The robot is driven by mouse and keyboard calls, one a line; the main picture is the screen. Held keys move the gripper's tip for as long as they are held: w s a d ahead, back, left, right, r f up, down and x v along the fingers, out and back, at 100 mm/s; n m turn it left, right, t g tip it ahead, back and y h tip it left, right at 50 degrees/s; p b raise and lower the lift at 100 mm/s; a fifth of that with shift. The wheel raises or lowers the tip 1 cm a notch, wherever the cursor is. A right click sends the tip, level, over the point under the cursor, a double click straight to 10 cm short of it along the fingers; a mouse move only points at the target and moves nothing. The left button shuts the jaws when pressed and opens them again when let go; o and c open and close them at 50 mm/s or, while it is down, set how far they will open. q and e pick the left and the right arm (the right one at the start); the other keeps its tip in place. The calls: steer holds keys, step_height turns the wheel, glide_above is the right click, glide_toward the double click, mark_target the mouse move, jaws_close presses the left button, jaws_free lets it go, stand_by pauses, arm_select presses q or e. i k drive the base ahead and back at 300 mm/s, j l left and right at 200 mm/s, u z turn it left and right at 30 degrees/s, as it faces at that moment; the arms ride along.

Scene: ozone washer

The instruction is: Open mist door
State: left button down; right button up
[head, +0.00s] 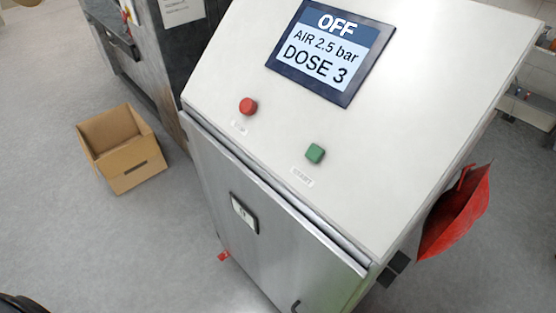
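A light grey cabinet (420,120) with a sloped control panel fills the middle and right of the head view. Below the panel is a metal front door (225,170), which appears shut. A small framed plate or latch (243,213) sits on this door, and part of a dark handle (296,306) shows lower right at the picture's bottom edge. No readable label says whether this is the mist door. Neither gripper is in view.
A screen (330,52) reads OFF, AIR 2.5 bar, DOSE 3. Below it are a red button (248,106) and a green button (315,153). An open cardboard box (135,165) stands on the floor at left. A red bag-like item (460,215) hangs at the cabinet's right side.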

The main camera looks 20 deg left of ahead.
mark_target(300, 269)
steer(key=u, duration=0.65)
steer(key=k+j+z, duration=0.1)
steer(key=j+z, duration=0.2)
steer(key=k+j+z, duration=0.3)
steer(key=i+j, duration=0.1)
